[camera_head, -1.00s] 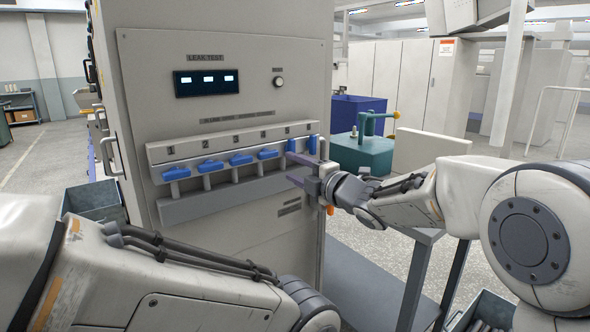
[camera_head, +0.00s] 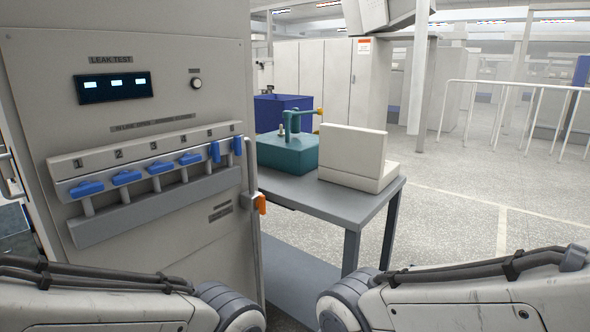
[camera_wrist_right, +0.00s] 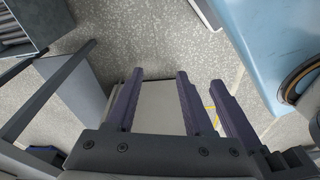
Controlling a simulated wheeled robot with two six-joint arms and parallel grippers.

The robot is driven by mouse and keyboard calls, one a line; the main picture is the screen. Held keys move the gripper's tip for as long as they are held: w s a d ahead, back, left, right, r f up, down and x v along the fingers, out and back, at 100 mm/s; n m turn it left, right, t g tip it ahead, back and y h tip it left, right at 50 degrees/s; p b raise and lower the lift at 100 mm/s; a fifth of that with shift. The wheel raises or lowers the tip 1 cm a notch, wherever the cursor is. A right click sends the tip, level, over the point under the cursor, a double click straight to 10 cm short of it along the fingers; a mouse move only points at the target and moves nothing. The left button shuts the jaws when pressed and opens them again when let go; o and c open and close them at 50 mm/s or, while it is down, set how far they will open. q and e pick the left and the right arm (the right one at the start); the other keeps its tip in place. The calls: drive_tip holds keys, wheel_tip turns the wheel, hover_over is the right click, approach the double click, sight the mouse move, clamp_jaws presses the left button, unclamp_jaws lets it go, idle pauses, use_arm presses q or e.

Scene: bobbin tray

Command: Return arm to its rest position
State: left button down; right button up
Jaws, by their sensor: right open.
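My right arm (camera_head: 450,295) is drawn back low at the right of the head view. Its gripper is out of that view. The right wrist view shows the right gripper (camera_wrist_right: 168,80) with its purple fingers apart and nothing between them, pointing down over floor and a pale surface. My left arm (camera_head: 110,300) lies low at the left of the head view; its gripper is not seen. The grey leak-test panel (camera_head: 150,55) stands at the left with a row of blue handles. The handles at 1 to 4 lie sideways; the fifth (camera_head: 215,151) and sixth (camera_head: 238,145) stand upright.
A grey table (camera_head: 330,205) right of the panel bears a teal device (camera_head: 288,155) and a cream block (camera_head: 350,160). An orange-tipped latch (camera_head: 262,204) sticks out at the panel's edge. A white railing (camera_head: 500,85) stands behind. Floor at the right is clear.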

drive_tip(key=s+d+m+g, duration=0.1)
drive_tip(key=s+d, duration=0.1)
drive_tip(key=s, duration=0.2)
wheel_tip(320, 180, up, 22)
drive_tip(key=p, duration=2.3)
drive_tip(key=shift+a, duration=0.25)
idle(1.3)
